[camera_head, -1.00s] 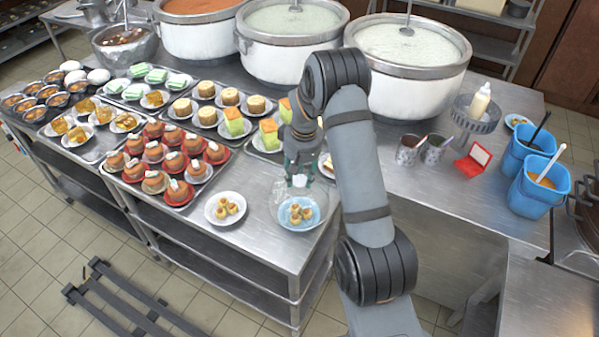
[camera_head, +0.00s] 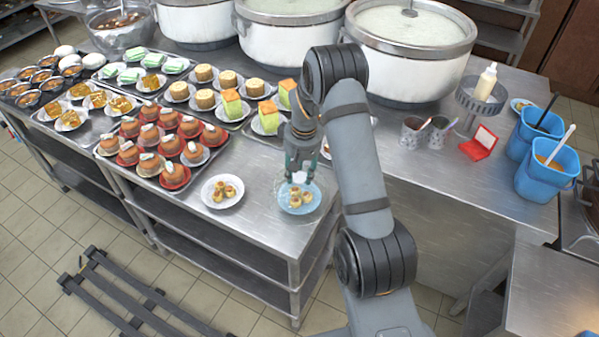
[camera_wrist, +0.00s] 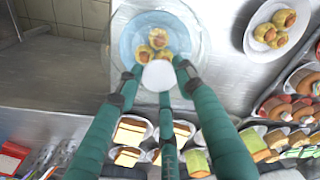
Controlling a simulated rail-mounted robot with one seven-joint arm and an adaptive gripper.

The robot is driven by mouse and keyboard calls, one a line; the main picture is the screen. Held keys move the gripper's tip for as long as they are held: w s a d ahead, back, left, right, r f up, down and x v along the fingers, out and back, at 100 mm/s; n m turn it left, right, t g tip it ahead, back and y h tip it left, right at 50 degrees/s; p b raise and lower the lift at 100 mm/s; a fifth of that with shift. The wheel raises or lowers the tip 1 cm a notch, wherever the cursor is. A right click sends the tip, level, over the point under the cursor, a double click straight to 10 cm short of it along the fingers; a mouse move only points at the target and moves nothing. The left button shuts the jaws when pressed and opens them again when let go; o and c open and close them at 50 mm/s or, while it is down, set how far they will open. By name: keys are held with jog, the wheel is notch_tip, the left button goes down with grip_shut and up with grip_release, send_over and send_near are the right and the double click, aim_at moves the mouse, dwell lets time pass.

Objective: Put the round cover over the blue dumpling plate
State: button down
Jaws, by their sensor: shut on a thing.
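The blue plate (camera_head: 290,208) holds several small yellow dumplings near the front right corner of the steel counter. It also shows in the wrist view (camera_wrist: 130,32), at the top. The round cover (camera_wrist: 203,50) is clear, with a white knob (camera_wrist: 159,76) on top. My gripper (camera_head: 300,172) is shut on that knob from above. The cover's faint outline surrounds the blue plate in both views, and the dumplings show through it. I cannot tell whether its rim touches the counter. In the wrist view my gripper (camera_wrist: 158,72) hides a little of the plate's near side.
A white plate of dumplings (camera_head: 222,191) stands just left of the blue plate. Trays of cakes and buns fill the counter behind and left. Large stockpots (camera_head: 410,60) stand at the back. Metal cups (camera_head: 413,133) and a red box (camera_head: 479,144) are to the right.

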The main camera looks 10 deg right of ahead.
jog(key=c, duration=1)
grip_release()
jog(key=shift+c, duration=0.2)
jog(key=shift+r, duration=0.1)
jog(key=shift+r+p, duration=2.35)
jog(key=shift+r, duration=1.15)
jog(key=shift+f, duration=0.1)
